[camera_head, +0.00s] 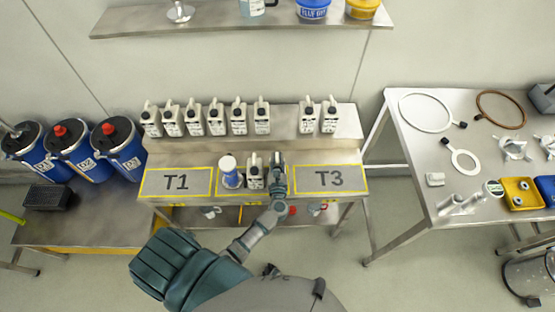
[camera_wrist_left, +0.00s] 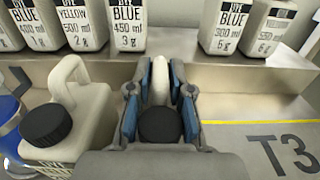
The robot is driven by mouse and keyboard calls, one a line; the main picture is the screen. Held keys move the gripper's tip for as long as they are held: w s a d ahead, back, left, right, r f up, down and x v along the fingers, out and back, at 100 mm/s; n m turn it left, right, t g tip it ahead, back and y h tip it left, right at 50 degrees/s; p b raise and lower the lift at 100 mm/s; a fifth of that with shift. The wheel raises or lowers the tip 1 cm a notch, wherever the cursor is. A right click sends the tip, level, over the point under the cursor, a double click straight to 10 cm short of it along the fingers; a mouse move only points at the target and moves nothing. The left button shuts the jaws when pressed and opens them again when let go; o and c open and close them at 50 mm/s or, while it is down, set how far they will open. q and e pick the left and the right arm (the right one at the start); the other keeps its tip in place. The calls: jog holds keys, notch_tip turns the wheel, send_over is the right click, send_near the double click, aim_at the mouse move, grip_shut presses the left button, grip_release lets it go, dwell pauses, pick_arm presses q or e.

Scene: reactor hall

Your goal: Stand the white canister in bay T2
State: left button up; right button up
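My left gripper (camera_head: 277,163) is at the right edge of the middle bay, between T1 and T3. In the left wrist view its two fingers (camera_wrist_left: 160,112) press on both sides of a white canister (camera_wrist_left: 160,76) with a black cap. Its lower body is hidden by the gripper. The middle bay (camera_head: 222,189) has a yellow border, and its label is covered. Another white canister (camera_head: 254,178) with a black cap stands in it, also in the left wrist view (camera_wrist_left: 85,120). A blue container with a white lid (camera_head: 231,174) stands left of that. My right gripper is not in view.
Several labelled white canisters (camera_head: 194,120) stand in a row on the raised step behind, with a gap before the last two. Bays T1 (camera_head: 176,182) and T3 (camera_head: 331,180) are empty. A side table (camera_head: 420,150) with rings and parts stands right; blue drums (camera_head: 75,150) stand left.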

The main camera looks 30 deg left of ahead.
pick_arm(q)
jog(key=shift+o, duration=0.9)
jog(key=shift+a, duration=0.1)
